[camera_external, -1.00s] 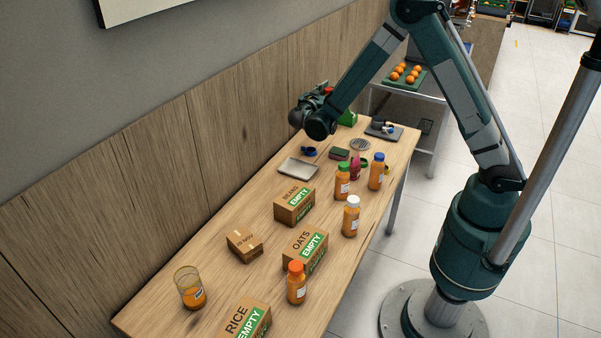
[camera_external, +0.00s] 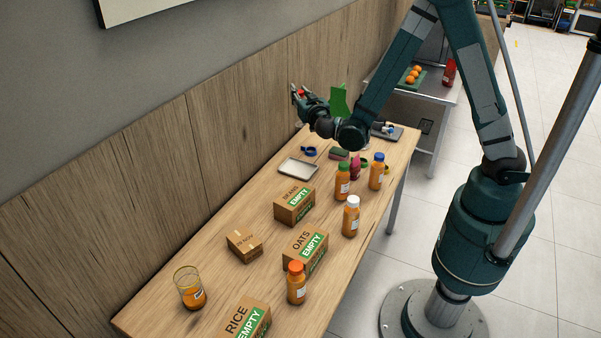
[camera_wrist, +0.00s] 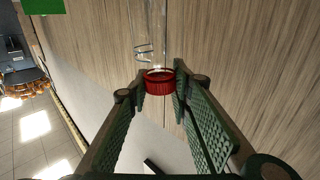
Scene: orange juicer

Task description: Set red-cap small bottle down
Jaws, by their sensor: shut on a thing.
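The red-cap small bottle shows in the wrist view as a red cap (camera_wrist: 159,83) with a clear, see-through body (camera_wrist: 149,35) running up the picture from it. My gripper (camera_wrist: 160,84) is shut on it, one finger on each side of the cap. In the external view my gripper (camera_external: 299,92) is raised above the far end of the wooden table (camera_external: 225,278), close to the panelled wall. Only a small red spot of the bottle shows there. Its clear body is too small to make out.
Below my gripper are a pale tray (camera_external: 299,169) and a blue item (camera_external: 309,150). Small cartons (camera_external: 244,244), juice bottles (camera_external: 351,217) and a glass (camera_external: 191,287) stand nearer. Bare wood lies along the wall side. The panelled wall (camera_external: 240,120) is close behind.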

